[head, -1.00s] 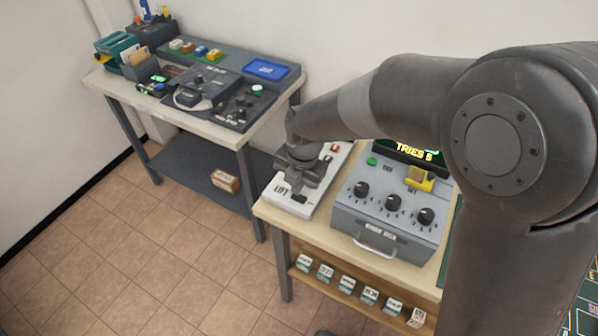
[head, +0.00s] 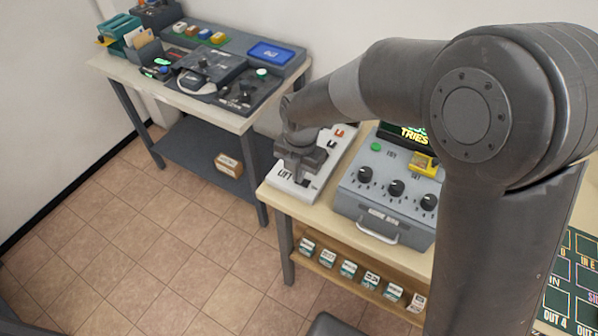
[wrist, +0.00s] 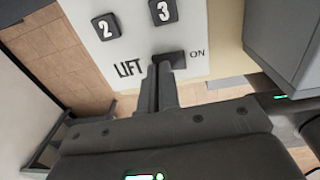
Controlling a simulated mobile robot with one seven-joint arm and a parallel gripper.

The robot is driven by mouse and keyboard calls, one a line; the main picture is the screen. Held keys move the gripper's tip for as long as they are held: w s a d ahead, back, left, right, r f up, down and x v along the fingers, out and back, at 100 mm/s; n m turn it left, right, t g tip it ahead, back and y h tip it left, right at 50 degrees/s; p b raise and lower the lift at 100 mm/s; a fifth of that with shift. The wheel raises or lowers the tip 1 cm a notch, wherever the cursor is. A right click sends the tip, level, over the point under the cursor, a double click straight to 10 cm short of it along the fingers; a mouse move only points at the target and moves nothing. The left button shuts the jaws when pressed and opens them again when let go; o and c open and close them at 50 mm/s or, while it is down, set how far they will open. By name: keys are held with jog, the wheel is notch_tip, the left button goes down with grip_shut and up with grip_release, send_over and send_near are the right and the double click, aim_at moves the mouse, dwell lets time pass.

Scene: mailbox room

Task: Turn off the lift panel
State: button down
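The white lift panel (head: 283,189) lies on the near table, with "LIFT" printed at its near end. In the wrist view the panel (wrist: 133,45) shows dark buttons 2 (wrist: 106,27) and 3 (wrist: 163,12). A black switch (wrist: 171,59) sits between the words "LIFT" and "ON". My gripper (wrist: 162,70) has its two fingers together, pointing at the switch, with the tips at its near edge. I cannot tell whether they touch it. In the head view my gripper (head: 304,172) is low over the panel and hides part of it.
A grey box with knobs (head: 385,205) and a front handle stands right of the panel. Several small boxes (head: 348,269) sit on the shelf below. Another table (head: 225,118) with a dark console is at the back left. The tiled floor (head: 150,240) between is clear.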

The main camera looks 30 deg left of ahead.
aim_at(306, 183)
jog(key=shift+d+f, duration=0.25)
jog(key=shift+f, duration=0.15)
jog(key=shift+d, duration=0.85)
jog(key=shift+r, duration=0.1)
notch_tip(306, 183, up, 14)
jog(key=shift+r, duration=0.25)
jog(key=shift+w+a, duration=0.1)
jog(key=shift+w+a+g, duration=0.25)
jog(key=shift+w+g, duration=0.6)
jog(key=shift+w, duration=0.1)
jog(key=shift+w+a+g, duration=0.2)
jog(key=shift+w+g, duration=0.65)
jog(key=shift+w, duration=0.1)
